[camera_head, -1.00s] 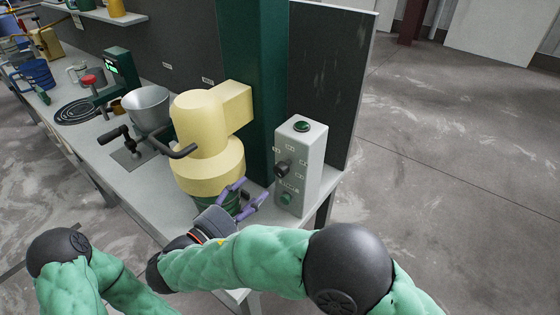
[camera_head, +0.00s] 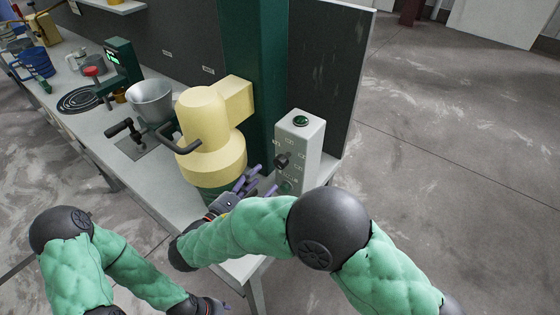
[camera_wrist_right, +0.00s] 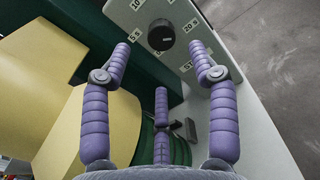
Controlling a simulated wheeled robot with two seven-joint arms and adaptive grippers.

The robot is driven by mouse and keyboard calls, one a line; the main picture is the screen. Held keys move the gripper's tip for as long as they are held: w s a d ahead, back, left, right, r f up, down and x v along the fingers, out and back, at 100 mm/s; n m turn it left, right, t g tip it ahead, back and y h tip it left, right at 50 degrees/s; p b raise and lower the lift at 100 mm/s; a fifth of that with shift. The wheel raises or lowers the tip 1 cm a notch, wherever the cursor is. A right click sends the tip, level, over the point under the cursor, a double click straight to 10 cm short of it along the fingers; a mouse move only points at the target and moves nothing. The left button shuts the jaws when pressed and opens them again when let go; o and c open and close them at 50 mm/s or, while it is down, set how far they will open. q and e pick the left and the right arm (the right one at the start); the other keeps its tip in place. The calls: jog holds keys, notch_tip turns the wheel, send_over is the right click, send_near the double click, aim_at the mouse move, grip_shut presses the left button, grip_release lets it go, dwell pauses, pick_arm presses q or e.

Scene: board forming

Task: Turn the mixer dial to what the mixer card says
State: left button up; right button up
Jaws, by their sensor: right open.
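The grey control box (camera_head: 306,146) stands at the right end of the bench beside the yellow mixer (camera_head: 210,135). Its black round dial (camera_head: 282,160) is on the front face. In the right wrist view the dial (camera_wrist_right: 161,35) sits among printed marks, 10 and 20 among them. My right gripper (camera_head: 257,184) is open and empty, just below the dial. In the right wrist view its purple fingers (camera_wrist_right: 162,62) are spread, with the dial beyond the tips, apart from them. My left gripper (camera_head: 208,306) is partly in view at the bottom edge. I cannot make out a readable mixer card.
A green button (camera_head: 301,121) tops the box. A metal bowl (camera_head: 151,104) and black handles (camera_head: 124,128) stand left of the mixer. A dark panel (camera_head: 333,75) rises behind the box. Open floor (camera_head: 450,180) lies to the right.

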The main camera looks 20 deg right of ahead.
aim_at(278, 164)
jog(key=b+x, duration=0.1)
jog(key=x, duration=0.8)
jog(key=shift+d+b, duration=0.1)
jog(key=shift+b, duration=0.3)
jog(key=shift+w, duration=0.1)
jog(key=c, duration=1.1)
